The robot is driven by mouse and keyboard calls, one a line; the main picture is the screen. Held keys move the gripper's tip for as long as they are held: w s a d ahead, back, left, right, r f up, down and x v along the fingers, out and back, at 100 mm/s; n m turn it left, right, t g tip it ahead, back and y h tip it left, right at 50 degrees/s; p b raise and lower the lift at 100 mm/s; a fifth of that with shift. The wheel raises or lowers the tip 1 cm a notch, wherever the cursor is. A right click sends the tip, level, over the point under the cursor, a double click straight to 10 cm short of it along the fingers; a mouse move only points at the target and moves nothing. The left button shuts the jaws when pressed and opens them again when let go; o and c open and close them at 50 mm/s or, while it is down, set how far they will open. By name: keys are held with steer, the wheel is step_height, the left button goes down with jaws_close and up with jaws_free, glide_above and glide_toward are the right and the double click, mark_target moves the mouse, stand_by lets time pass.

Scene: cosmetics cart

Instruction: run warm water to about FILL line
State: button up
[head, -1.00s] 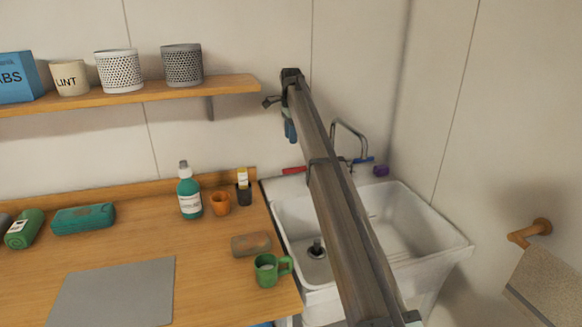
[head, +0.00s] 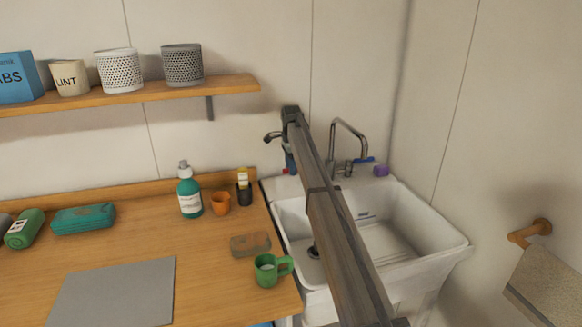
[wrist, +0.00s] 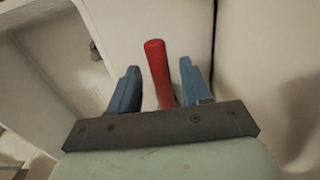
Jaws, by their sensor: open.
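The white sink (head: 430,235) stands right of the counter, with a metal tap (head: 362,140) at its back. A blue tap handle (head: 366,160) shows right of the spout. The red handle (wrist: 157,70) lies between the two blue fingers of my gripper (wrist: 160,72) in the wrist view, with a gap on each side. In the head view, my gripper (head: 290,163) is low at the sink's back left, and only a bit of red shows beside it. It is open. A small dark mark (head: 364,215) is on the sink's inner wall; I cannot read it. No water is visible.
My arm crosses in front of the sink and hides part of it. A green mug (head: 267,271), a brown block (head: 250,244), an orange cup (head: 220,204) and a teal bottle (head: 189,193) stand on the counter. A purple item (head: 381,170) sits on the sink's back ledge.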

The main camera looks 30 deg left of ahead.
steer(key=shift+c, duration=0.4)
jaws_close()
stand_by(0.4)
